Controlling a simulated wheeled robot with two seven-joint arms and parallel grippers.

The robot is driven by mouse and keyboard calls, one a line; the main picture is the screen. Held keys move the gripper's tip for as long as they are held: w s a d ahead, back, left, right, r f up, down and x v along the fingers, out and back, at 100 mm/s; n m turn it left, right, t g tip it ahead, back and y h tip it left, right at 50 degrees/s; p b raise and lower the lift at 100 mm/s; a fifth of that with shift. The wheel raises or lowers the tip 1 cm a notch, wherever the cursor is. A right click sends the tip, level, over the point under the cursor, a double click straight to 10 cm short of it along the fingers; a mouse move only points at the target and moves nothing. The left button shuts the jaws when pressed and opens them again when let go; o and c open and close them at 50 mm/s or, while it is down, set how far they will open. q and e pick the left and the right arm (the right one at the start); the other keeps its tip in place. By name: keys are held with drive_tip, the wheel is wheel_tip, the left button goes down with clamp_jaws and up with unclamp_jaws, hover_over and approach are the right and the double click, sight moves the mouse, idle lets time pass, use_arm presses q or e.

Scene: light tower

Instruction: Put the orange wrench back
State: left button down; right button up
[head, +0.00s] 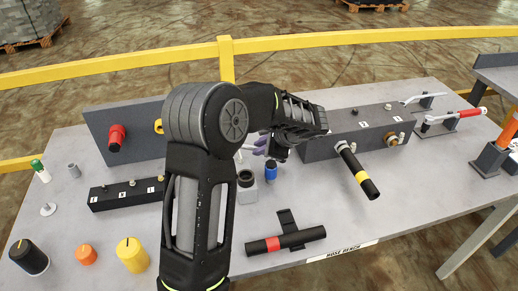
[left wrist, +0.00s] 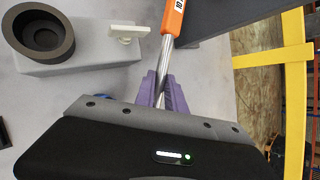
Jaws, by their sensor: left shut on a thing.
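The orange wrench shows in the left wrist view, with its orange handle (left wrist: 174,18) at the top and its silver shaft running down between my purple fingertips. My left gripper (left wrist: 161,92) is shut on that shaft. In the head view, my left gripper (head: 262,147) is above the middle of the bench, behind my own forearm. The orange handle is hidden there by my arm. My right gripper is in neither view.
A yellow rail (head: 380,40) runs behind.

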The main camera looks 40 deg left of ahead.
use_arm(q)
drive_tip(key=shift+s+a+r+h+p, duration=0.15)
drive_tip(key=shift+a+r+h+p, duration=0.35)
drive_tip(key=shift+r+h+p, duration=0.1)
drive_tip(key=f, duration=0.3)
drive_tip(key=shift+d+f+b, duration=0.2)
drive_tip(key=shift+f+b, duration=0.05)
drive_tip(key=shift+b, duration=0.1)
drive_tip(key=shift+f, duration=0.2)
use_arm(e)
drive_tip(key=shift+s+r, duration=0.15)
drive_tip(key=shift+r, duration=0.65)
use_arm(q)
drive_tip(key=shift+f, duration=0.1)
drive_tip(key=c, duration=1.7)
unclamp_jaws()
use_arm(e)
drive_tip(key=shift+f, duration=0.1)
